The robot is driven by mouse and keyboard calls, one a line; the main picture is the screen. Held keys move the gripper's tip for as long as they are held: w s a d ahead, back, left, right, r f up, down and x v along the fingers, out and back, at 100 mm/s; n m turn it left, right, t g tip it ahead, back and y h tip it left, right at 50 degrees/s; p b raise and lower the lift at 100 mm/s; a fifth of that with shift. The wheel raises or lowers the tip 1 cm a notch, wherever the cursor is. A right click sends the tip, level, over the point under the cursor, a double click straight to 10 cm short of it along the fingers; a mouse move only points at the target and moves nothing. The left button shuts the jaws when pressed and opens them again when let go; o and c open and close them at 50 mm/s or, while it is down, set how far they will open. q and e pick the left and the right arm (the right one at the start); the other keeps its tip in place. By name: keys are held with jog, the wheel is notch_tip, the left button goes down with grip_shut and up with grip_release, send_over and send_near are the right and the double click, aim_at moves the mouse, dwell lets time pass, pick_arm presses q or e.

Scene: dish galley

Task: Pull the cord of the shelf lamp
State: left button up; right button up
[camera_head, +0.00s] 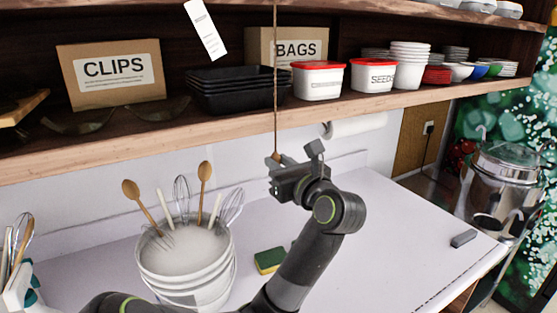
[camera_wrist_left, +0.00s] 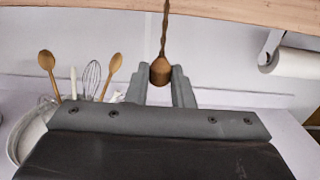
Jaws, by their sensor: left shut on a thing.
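The lamp cord (camera_head: 275,90) hangs straight down in front of the shelf and ends in a small wooden knob. In the left wrist view the cord (camera_wrist_left: 165,35) comes down past the shelf's edge to the knob (camera_wrist_left: 160,70). My left gripper (camera_head: 277,163) is at the cord's lower end, below the shelf edge. Its two fingers (camera_wrist_left: 160,85) are shut on the knob, one on each side. The lamp itself is out of view. My right gripper is not in view.
The wooden shelf (camera_head: 200,130) holds boxes, black trays (camera_head: 237,98), red-lidded tubs (camera_head: 318,85) and bowls. Below, a white bucket (camera_head: 185,275) with utensils stands left of my arm. A sponge (camera_head: 268,260) lies beside it. The counter's right side is mostly clear.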

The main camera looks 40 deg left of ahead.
pick_arm(q)
jog(key=shift+r+p, duration=0.4)
jog(key=shift+p, duration=0.15)
jog(key=o, duration=0.8)
jog(key=shift+o, duration=1.1)
jog(key=shift+d, duration=0.1)
